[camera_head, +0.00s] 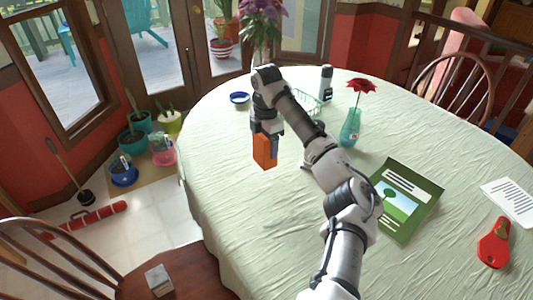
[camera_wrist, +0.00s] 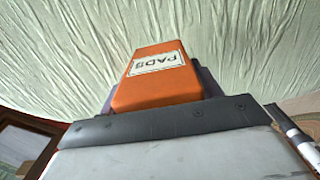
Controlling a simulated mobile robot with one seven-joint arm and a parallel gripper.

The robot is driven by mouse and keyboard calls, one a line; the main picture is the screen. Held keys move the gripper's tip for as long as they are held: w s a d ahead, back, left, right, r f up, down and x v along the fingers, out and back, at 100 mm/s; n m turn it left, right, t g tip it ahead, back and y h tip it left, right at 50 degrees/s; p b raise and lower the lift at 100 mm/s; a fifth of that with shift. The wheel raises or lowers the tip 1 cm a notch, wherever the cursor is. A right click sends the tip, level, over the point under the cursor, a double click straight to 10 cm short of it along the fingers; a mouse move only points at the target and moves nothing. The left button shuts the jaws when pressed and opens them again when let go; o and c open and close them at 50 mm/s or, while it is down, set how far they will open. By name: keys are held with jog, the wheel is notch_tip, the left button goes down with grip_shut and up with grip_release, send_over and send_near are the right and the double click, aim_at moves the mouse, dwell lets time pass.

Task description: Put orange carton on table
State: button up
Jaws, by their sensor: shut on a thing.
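The orange carton (camera_head: 264,152) hangs below my gripper (camera_head: 266,135) in the head view, over the left part of the table (camera_head: 225,180) with its pale green cloth. My gripper is shut on the carton. In the wrist view the carton (camera_wrist: 158,75) shows a white label reading "PADS", with the grey gripper (camera_wrist: 160,92) around its near end and the pale cloth (camera_wrist: 60,60) beyond it. I cannot tell whether the carton's lower end touches the cloth.
A vase with a red flower (camera_head: 350,128), a wire basket (camera_head: 306,102), a dark and white bottle (camera_head: 326,84) and a blue bowl (camera_head: 239,98) stand farther back. A green booklet (camera_head: 405,200) and a red object (camera_head: 494,245) lie right. The cloth left and in front is clear.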

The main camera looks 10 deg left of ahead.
jog(key=shift+f+p, duration=0.3)
jog(key=shift+f, duration=1.9)
jog(key=shift+f, duration=0.1)
jog(key=o, duration=1.1)
jog(key=shift+f, duration=0.1)
jog(key=shift+c, duration=0.2)
notch_tip(320, 180, up, 12)
jog(key=shift+r+b, duration=0.2)
jog(key=shift+b, duration=0.55)
